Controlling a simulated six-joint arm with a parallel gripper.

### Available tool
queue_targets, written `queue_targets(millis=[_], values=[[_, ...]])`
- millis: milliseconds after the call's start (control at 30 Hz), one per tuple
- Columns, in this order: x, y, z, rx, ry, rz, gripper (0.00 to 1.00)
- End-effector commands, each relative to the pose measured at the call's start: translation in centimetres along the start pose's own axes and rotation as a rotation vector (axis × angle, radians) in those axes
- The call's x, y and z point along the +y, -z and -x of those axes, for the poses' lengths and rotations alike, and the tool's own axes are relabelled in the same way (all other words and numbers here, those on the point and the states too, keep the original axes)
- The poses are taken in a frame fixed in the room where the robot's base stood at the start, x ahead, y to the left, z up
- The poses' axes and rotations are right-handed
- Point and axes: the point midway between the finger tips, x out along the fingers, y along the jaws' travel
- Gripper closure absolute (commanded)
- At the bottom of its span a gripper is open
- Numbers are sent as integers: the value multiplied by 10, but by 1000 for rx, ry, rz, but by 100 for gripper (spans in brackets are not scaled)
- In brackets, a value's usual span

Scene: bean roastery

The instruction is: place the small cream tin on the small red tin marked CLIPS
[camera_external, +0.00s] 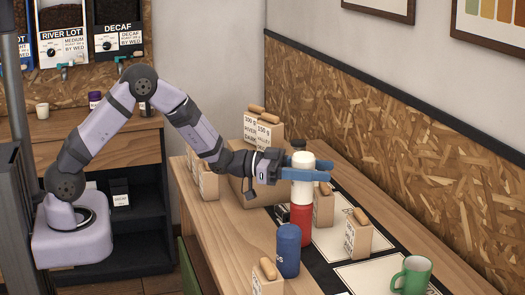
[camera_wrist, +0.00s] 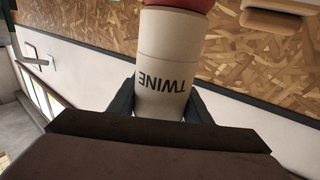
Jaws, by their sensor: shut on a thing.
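The cream tin (camera_external: 302,191), a slim cylinder, is upright between the blue fingers of my gripper (camera_external: 305,175). In the wrist view the cream tin (camera_wrist: 163,50) shows the word TWINE upside down, with dark fingertips on both sides of it. My gripper is shut on it. The red tin (camera_external: 300,227) stands on the table directly below the cream tin. Its red end also shows at the top edge of the wrist view (camera_wrist: 180,4). The two look in line and very close; I cannot tell whether they touch. No CLIPS marking is readable on the red tin.
A blue tin (camera_external: 288,252) stands in front of the red tin. Paper bags (camera_external: 357,238) and (camera_external: 323,205) stand to its right, and a bag (camera_external: 267,279) in front. A green mug (camera_external: 412,275) is at the lower right. Larger boxes (camera_external: 240,182) stand behind my wrist.

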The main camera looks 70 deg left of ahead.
Motion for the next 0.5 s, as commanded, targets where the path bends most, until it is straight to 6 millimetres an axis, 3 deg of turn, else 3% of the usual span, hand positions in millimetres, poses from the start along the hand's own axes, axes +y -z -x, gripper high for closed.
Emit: queue_targets(millis=[233,267,300,500], values=[[0,-3,0,3,0,-1,85],[0,-3,0,0,0,0,48],[0,-2,0,0,0,0,39],[0,-2,0,0,0,0,37]])
